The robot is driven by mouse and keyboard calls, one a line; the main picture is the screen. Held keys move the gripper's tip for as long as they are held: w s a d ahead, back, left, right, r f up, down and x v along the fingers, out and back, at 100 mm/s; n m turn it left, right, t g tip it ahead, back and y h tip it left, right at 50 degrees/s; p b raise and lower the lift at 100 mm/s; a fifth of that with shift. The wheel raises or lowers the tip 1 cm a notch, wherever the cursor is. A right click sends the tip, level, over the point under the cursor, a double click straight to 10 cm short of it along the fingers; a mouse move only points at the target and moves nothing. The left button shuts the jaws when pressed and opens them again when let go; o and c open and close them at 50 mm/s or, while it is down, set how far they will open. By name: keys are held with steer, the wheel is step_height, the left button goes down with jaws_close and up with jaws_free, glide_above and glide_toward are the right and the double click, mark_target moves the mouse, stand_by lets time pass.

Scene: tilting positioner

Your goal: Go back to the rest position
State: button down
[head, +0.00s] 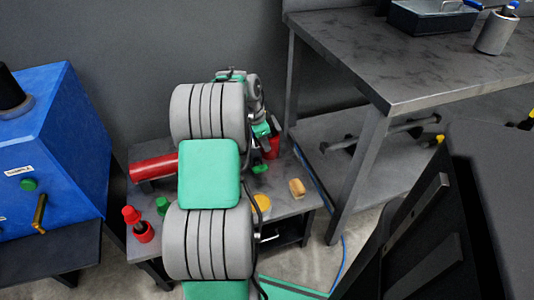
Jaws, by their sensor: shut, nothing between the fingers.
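My arm, with grey ribbed joints and green covers, rises through the middle of the head view and hides much of the low bench (290,206). Its wrist bends down at the upper right of the arm. My gripper (259,157) is small and dark there, pointing down over the back of the low bench. It is shut and holds nothing. Its fingertips are hard to make out, and I cannot tell their height above the bench.
On the bench are a red cylinder (153,168), a red-topped item (138,224), a yellow disc (261,202) and a tan block (297,188). A blue cabinet (55,150) stands left. A taller grey table (400,60) with a dark tray (430,18) stands right.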

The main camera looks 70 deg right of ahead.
steer(key=w+a+r+n+t+p, duration=0.1)
steer(key=w+a+r+n+p, duration=0.25)
steer(key=w+r, duration=0.35)
steer(key=w+a+r+n+p, duration=0.35)
steer(key=w+a+r, duration=0.2)
steer(key=r, duration=0.35)
steer(key=w+a+r+n+t+p, duration=0.1)
steer(key=w+a+r+n+p, duration=0.35)
steer(key=a, duration=0.35)
steer(key=w+a+r+n+t+p, duration=0.1)
steer(key=w+a+r+n+p, duration=0.2)
steer(key=w+a+r, duration=0.45)
steer(key=s+a+r+n+p, duration=0.2)
steer(key=a+n+p, duration=0.1)
steer(key=a, duration=0.6)
steer(key=s+a+r+n+t+y+p, duration=0.1)
steer(key=a+r+n+p, duration=0.2)
steer(key=a+n, duration=0.3)
steer(key=s+a+r+n+t+p, duration=0.1)
steer(key=a+n+p, duration=0.3)
steer(key=a, duration=1)
steer(key=shift+s+r+n+y, duration=0.4)
steer(key=shift+s+r+n, duration=0.35)
steer(key=shift+s+r, duration=0.05)
steer(key=shift+a, duration=0.1)
